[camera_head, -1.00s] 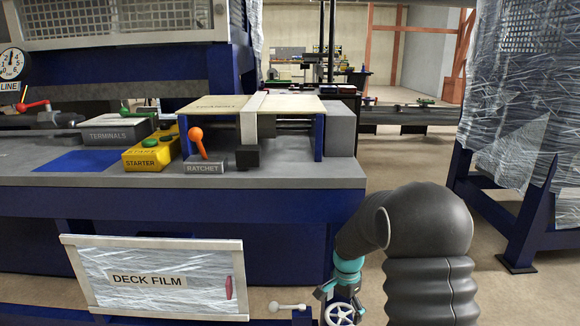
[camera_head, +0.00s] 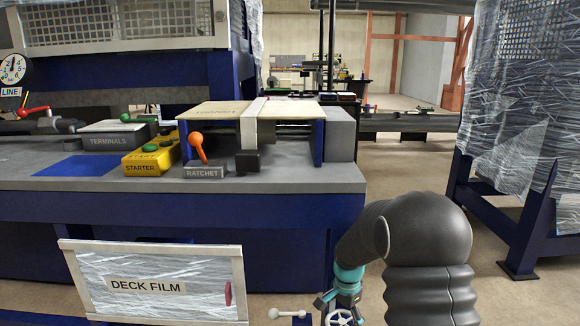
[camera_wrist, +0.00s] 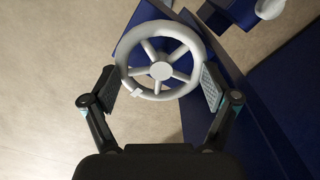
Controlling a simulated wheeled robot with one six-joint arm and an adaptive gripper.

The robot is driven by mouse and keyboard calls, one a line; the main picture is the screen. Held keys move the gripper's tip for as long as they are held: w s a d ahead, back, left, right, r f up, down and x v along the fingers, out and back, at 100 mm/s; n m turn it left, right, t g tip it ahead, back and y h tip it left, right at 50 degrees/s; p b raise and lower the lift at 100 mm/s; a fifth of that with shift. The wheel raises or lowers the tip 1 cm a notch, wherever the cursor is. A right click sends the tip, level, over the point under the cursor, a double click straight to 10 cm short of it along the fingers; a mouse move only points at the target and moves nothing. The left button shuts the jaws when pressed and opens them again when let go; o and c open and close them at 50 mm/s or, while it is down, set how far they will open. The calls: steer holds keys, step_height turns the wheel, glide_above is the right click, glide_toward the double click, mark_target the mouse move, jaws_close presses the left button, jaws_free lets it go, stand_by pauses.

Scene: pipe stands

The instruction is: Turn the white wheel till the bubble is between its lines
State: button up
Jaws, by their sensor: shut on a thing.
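The white wheel (camera_wrist: 161,70) shows whole in the wrist view, a spoked ring with a hub and a small pale mark on its lower left rim. My gripper (camera_wrist: 161,88) is shut on the wheel, with one finger pad against each side of the rim. In the head view the wheel (camera_head: 340,318) shows only in part at the bottom edge, below my gripper (camera_head: 338,300). I cannot make out the bubble or its lines in either view.
A white-knobbed lever (camera_head: 287,313) is left of the wheel. The DECK FILM panel (camera_head: 150,262) is further left. Above is the bench with an orange-knobbed RATCHET lever (camera_head: 197,145) and a yellow STARTER box (camera_head: 150,160). A film-wrapped stand (camera_head: 515,120) is at right; floor lies between.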

mark_target(342, 321)
steer(key=shift+f, duration=0.35)
steer(key=o, duration=0.9)
steer(key=shift+n, duration=0.3)
steer(key=shift+c, duration=0.2)
steer(key=shift+o, duration=1)
steer(key=shift+f, duration=0.15)
steer(key=shift+r+p, duration=2.1)
steer(key=shift+r, duration=1.2)
